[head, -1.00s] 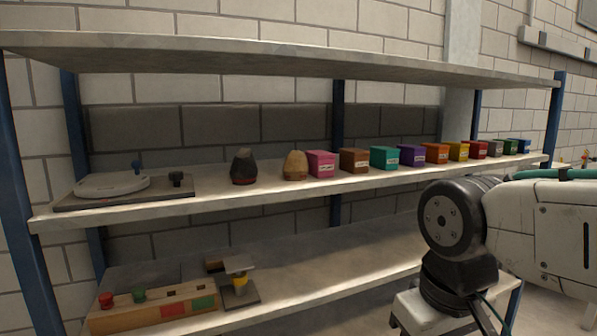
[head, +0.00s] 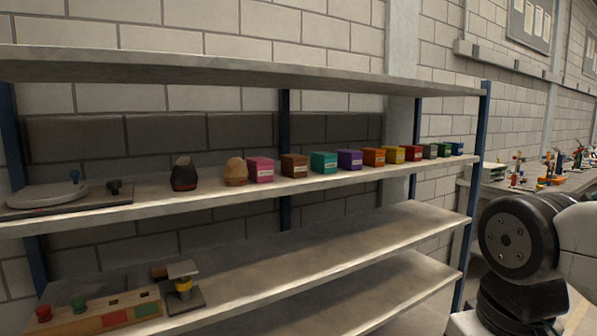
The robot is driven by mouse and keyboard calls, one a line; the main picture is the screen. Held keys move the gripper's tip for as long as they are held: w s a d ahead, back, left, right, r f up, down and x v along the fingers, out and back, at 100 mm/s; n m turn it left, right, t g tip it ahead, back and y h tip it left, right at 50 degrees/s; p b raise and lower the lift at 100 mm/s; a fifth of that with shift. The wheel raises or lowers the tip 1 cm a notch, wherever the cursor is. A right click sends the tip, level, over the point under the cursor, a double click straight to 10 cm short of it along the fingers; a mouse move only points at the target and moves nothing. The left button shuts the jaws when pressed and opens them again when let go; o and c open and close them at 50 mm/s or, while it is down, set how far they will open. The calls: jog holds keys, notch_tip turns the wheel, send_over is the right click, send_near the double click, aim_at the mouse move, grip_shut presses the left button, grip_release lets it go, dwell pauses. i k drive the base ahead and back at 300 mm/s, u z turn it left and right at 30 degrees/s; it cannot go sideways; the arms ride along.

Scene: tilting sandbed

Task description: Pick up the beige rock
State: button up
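The beige rock (head: 236,172) stands on the middle shelf (head: 330,186) in the head view, left of a pink box. A dark rock-like object (head: 184,174) with a reddish base stands to its left, a small gap apart. My arm shows at the lower right, in front of the shelf's right end. My gripper is outside the view, so its state cannot be seen.
A row of coloured boxes (head: 324,162) runs right from the pink box (head: 261,170). A round white plate device (head: 47,196) sits at the shelf's left. A button box (head: 100,317) is below. The lower shelf's right part is clear. A cluttered bench (head: 540,182) stands at right.

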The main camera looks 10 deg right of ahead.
aim_at(236, 174)
jog(key=z, duration=1.2)
jog(key=i, duration=1.4)
jog(key=u, duration=1.6)
